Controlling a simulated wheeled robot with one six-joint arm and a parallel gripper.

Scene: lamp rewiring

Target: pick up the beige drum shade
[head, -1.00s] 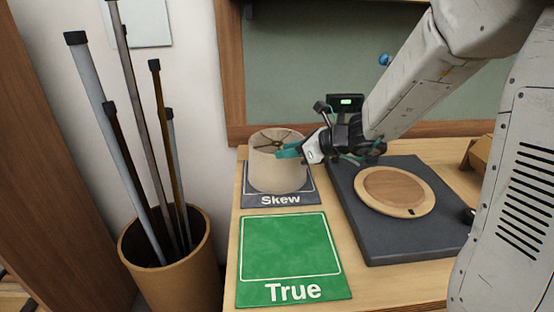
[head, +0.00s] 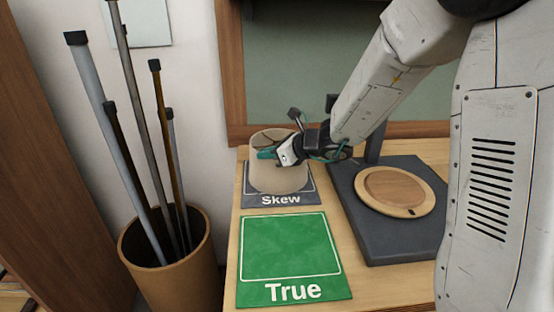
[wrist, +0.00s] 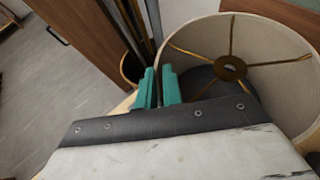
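The beige drum shade (head: 280,180) stands upright on the dark "Skew" mat (head: 280,198). In the wrist view the shade (wrist: 262,30) shows its open top, with a brass spoked ring inside. My gripper (head: 272,153) is at the shade's upper part, reaching in from the right. In the wrist view my gripper's teal fingers (wrist: 159,86) are close together at the shade's left rim, one on each side of the wall. They look shut on it; the exact contact is too small to see.
A green "True" mat (head: 290,247) lies empty in front of the shade. A dark slab (head: 382,235) with a round wooden disc (head: 397,190) and a dark post is at right. A bin (head: 208,262) of upright poles stands left of the table.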

